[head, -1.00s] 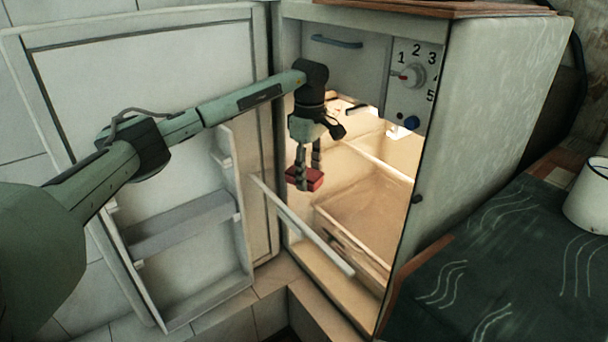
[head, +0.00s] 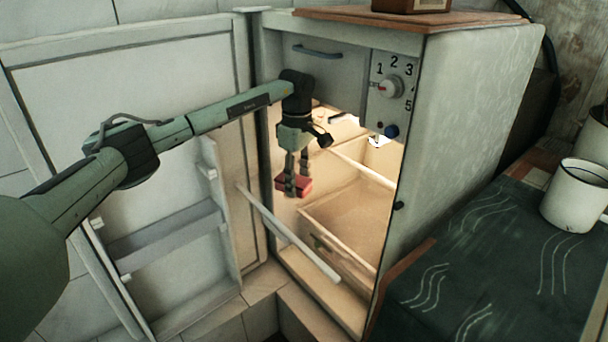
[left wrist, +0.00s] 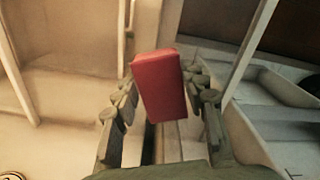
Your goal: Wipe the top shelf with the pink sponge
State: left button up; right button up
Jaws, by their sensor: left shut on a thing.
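The sponge (head: 308,185), more red than pink here, hangs below my left gripper (head: 296,180) in the open fridge's front opening. My left gripper points down and is shut on it. In the left wrist view the sponge (left wrist: 159,85) sits as a red block between the two fingers. The lit fridge interior (head: 350,200) is behind it, with a pale ledge (head: 362,160) and a lower bin-like part. I cannot tell which surface is the top shelf or whether the sponge touches anything. My right gripper is not in view.
The fridge door (head: 120,110) stands open at left, with door racks (head: 165,235). A long white bar (head: 290,238) juts across the opening below the sponge. A dial (head: 390,88) is on the fridge front. A white mug (head: 572,200) stands on the dark cloth (head: 470,265) at right.

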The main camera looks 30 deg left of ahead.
aim_at(281, 200)
pick_arm(q)
jog(key=shift+s+a+f+p, duration=0.1)
jog(key=shift+s+a+p, duration=0.2)
jog(key=shift+s, duration=0.5)
jog(key=shift+s+a+r+p, duration=0.1)
jog(key=shift+s+a, duration=0.25)
jog(key=shift+s, duration=0.45)
jog(key=shift+s+a+f+p, duration=0.1)
jog(key=shift+s+a+p, duration=0.2)
jog(key=shift+s, duration=0.5)
notch_tip(281, 200, up, 4)
jog(key=shift+f+p, duration=0.2)
jog(key=shift+p, duration=0.95)
jog(key=shift+w+r, duration=0.1)
jog(key=shift+r, duration=1.2)
jog(key=shift+r, duration=1.5)
